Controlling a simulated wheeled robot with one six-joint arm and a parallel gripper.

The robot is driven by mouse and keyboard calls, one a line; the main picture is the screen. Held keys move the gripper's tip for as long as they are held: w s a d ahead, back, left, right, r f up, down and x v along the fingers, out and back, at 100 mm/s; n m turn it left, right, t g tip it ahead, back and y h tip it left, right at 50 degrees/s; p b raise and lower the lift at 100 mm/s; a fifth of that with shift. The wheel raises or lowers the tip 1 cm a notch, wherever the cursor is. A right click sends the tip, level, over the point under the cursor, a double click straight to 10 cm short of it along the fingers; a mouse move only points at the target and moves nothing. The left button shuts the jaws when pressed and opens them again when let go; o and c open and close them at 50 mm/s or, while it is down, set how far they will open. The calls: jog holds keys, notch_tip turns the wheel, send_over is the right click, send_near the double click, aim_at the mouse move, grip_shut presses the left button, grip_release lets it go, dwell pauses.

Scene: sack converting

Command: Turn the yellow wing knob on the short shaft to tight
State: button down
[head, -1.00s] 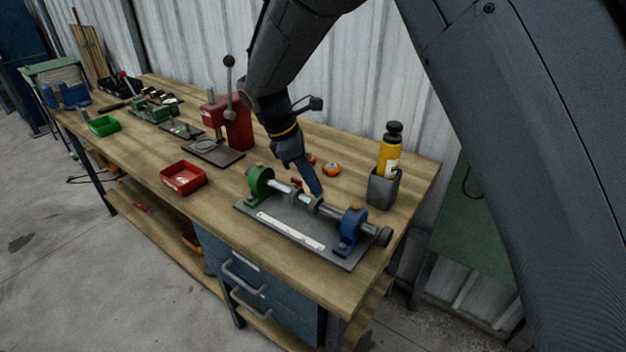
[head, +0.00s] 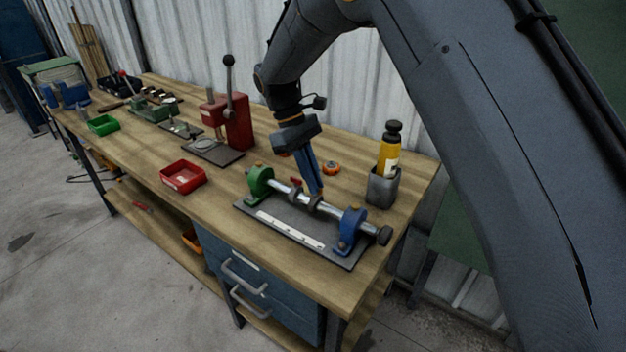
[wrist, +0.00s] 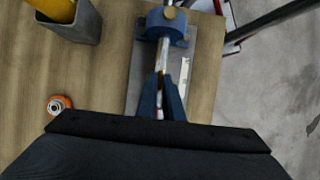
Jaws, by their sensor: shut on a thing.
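The shaft fixture stands on a dark base plate (head: 290,232) on the bench. A steel shaft (head: 331,209) runs between a green bearing block (head: 260,184) and a blue bearing block (head: 351,230), also in the wrist view (wrist: 166,24). A small red knob (head: 296,181) sits on the shaft left of my gripper. My gripper (head: 318,193) points down at a grey collar in mid-shaft. In the wrist view my blue fingers (wrist: 162,103) are closed over the shaft line. The yellow wing knob is hidden between them, so its angle cannot be read.
A grey cup (head: 382,188) with a yellow bottle (head: 389,152) stands behind the fixture at the right. An orange round item (head: 331,168) lies behind the shaft. A red tray (head: 183,177) and a red press (head: 229,124) stand to the left.

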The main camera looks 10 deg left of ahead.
dwell(0.5)
jog(key=c, duration=1.9)
grip_release()
jog(key=b+v, duration=0.2)
jog(key=v, duration=0.5)
jog(key=shift+r+b, duration=0.35)
jog(key=shift+r, duration=0.05)
jog(key=s+d+f+m+y, duration=0.1)
jog(key=d+m, duration=0.1)
jog(key=d, duration=0.5)
jog(key=s+d+f+m+t+y, duration=0.1)
jog(key=d+f+m, duration=0.15)
jog(key=d, duration=0.55)
jog(key=s+d+m+y, duration=0.1)
jog(key=s+d+m, duration=0.15)
jog(key=d, duration=0.45)
jog(key=s+d+f+m+t+y, duration=0.1)
jog(key=s+d+f+m, duration=0.4)
jog(key=s+d, duration=0.8)
jog(key=shift+s+d+m+t, duration=0.2)
jog(key=shift+d+m+t, duration=0.2)
jog(key=shift+m+t, duration=0.4)
